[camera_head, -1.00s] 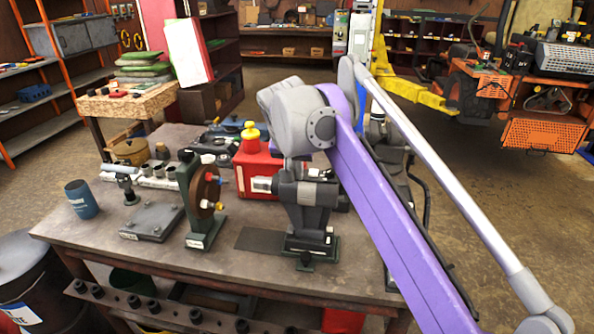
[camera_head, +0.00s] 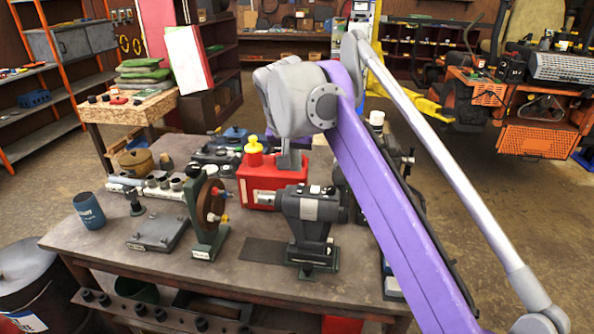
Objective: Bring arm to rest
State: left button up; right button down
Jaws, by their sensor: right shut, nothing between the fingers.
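My right arm, with a purple upper link and a silver rod, comes in from the lower right and reaches over the workbench (camera_head: 150,262). Its grey wrist hangs above the back of the bench. My right gripper (camera_head: 290,160) shows small below the wrist, pointing down, shut and empty. My left gripper is not in view.
The bench also holds a blue cup (camera_head: 89,211), a green stand with a brown wheel (camera_head: 208,215) and a flat metal plate (camera_head: 157,233). An orange mower (camera_head: 480,90) and a yellow lift arm (camera_head: 412,104) stand behind right. Open floor lies right of the bench.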

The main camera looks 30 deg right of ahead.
notch_tip(320, 180, up, 4)
jog(key=s+f, duration=0.1)
jog(key=s, duration=0.1)
jog(key=s+a+f+n+y, duration=0.1)
jog(key=s+a+f+n, duration=0.1)
jog(key=s+f, duration=0.4)
jog(key=s+a+f+n+t+y, duration=0.1)
jog(key=s+a+f+n, duration=0.2)
jog(key=f, duration=1.3)
jog(key=s+a+f+n+y, duration=0.1)
jog(key=s+a+f+n, duration=0.2)
jog(key=s+a+f, duration=0.3)
jog(key=s+f, duration=0.4)
jog(key=f, duration=0.1)
jog(key=shift+s+a+f+t+y, duration=0.15)
jog(key=shift+s+f+t+y, duration=0.05)
jog(key=shift+f+t+y, duration=0.1)
